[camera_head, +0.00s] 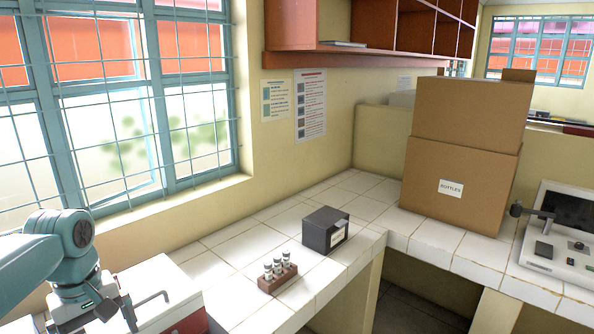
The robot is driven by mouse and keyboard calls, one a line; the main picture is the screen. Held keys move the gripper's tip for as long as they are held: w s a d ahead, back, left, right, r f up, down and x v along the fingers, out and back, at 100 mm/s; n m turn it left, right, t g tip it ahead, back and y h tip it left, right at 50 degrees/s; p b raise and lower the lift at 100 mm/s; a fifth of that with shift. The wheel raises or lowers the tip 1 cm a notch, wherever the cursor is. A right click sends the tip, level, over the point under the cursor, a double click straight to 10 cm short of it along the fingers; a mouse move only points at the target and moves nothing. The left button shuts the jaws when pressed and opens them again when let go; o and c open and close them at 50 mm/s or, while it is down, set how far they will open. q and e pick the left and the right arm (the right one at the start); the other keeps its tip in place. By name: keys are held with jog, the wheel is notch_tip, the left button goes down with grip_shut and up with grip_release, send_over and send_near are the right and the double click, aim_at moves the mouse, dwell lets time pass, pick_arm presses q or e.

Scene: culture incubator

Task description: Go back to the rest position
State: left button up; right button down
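My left arm comes in at the lower left, and its gripper (105,308) points down at the bottom edge, over or beside a white box (165,283) with a red lower part. I cannot tell whether it touches the box. The fingertips are cut off or hidden, so I cannot see whether they are open. My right gripper is not in view.
A small wooden rack (278,280) with several vials and a dark grey box (325,231) stand on the white tiled counter (235,290). Large cardboard boxes (460,165) fill the corner. A white instrument (560,245) stands at right. Shelves (400,25) hang above.

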pick_arm(q)
jog(key=d+f+m+h, duration=0.15)
jog(key=d+f, duration=0.45)
jog(key=f, duration=0.6)
jog(key=d+f+m+h, duration=0.1)
jog(key=d+f+m, duration=0.35)
jog(key=f, duration=0.85)
jog(key=s+d+f+m, duration=0.1)
jog(key=s+d+f, duration=0.5)
jog(key=s+f, duration=0.2)
jog(key=s+d+f+h+b, duration=0.1)
jog(key=s+d+f, duration=0.4)
jog(key=s, duration=0.5)
notch_tip(320, 180, down, 3)
jog(key=shift+d+r+m, duration=0.15)
jog(key=shift+d+m, duration=0.2)
jog(key=shift+m, duration=0.05)
jog(key=shift+h, duration=0.25)
